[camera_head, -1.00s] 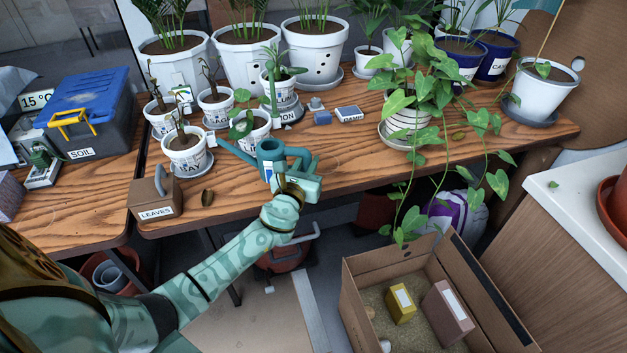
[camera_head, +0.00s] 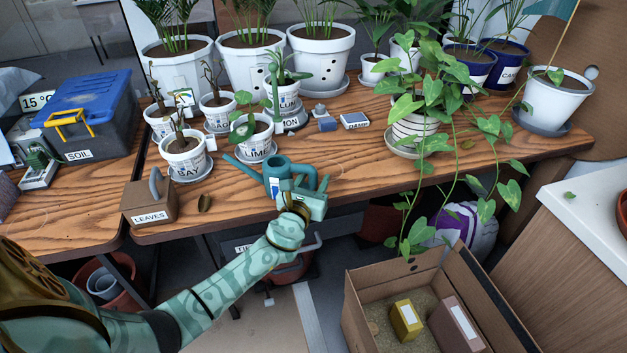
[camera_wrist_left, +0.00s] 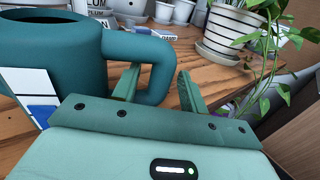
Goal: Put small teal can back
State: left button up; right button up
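The small teal watering can (camera_head: 275,176) is at the front of the wooden bench, its spout pointing left. A white and blue label shows on its side. My left gripper (camera_head: 308,190) is at its handle on the right. In the left wrist view the can's body (camera_wrist_left: 65,55) fills the left. My right gripper is not in view.
A LEAVES box (camera_head: 150,201) sits left at the edge. A trailing plant (camera_head: 420,130) hangs right. An open cardboard box (camera_head: 430,275) stands below. Bare bench (camera_head: 350,160) lies right of the can.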

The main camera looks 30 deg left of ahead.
pick_arm(q)
jog(key=shift+r, duration=0.1)
jog(key=shift+s+r+p, duration=0.1)
jog(key=shift+s+p, duration=0.1)
jog(key=shift+p, duration=0.1)
jog(key=p+v, duration=0.2)
jog(key=v, duration=1)
jog(key=s+f+n+g+h, duration=0.1)
jog(key=s+f+n+g, duration=0.2)
jog(key=s+f+n, duration=0.5)
jog(key=s+d+f+n+g, duration=0.1)
jog(key=s+f+g, duration=0.4)
jog(key=f, duration=0.8)
jog(key=s+f+n+g+h, duration=0.1)
jog(key=s+f+n+g, duration=0.1)
jog(key=s+f+n, duration=0.6)
jog(key=s+d+f+n+g+h, duration=0.1)
jog(key=s+f+n, duration=0.3)
jog(key=s, duration=0.6)
jog(key=s+d+f+n+g, duration=0.2)
jog(key=s+f+n+g, duration=0.1)
jog(key=s, duration=0.8)
jog(key=s+d+f+n+g+h, duration=0.1)
jog(key=s+f+n+g, duration=0.3)
jog(key=s, duration=0.7)
jog(key=shift+s+d+f+n+h, duration=0.25)
jog(key=shift+d+f+n+h, duration=0.1)
jog(key=shift+d+n, duration=0.4)
